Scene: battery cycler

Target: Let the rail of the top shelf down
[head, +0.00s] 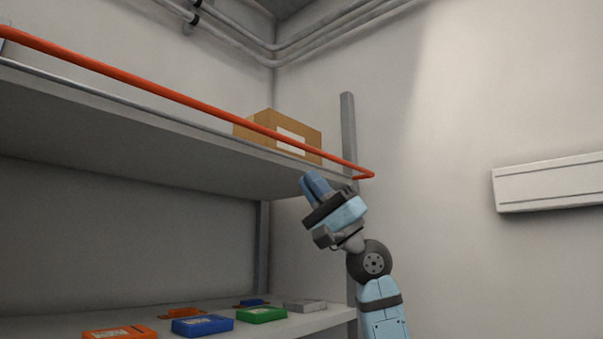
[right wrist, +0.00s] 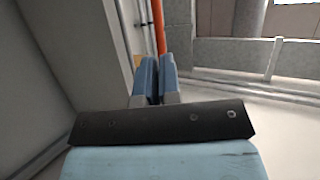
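The orange rail (head: 185,98) runs along the front of the top shelf (head: 130,125), raised above the shelf's front edge. Its right end bends back near a grey post. My right gripper (head: 308,180) is in front of the shelf's right part, its fingertips just below the rail in the picture. In the right wrist view the two blue fingers (right wrist: 157,68) are close together with only a narrow dark gap, and nothing shows held between them. The rail (right wrist: 159,28) shows beyond the fingertips there; whether they touch it is hidden. My left gripper is not in view.
A cardboard box (head: 260,125) stands on the top shelf behind the rail. The lower shelf (head: 325,317) carries several flat coloured cases, including a green one (head: 262,315). A white wall unit (head: 550,183) is at the right. The space right of my arm is clear.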

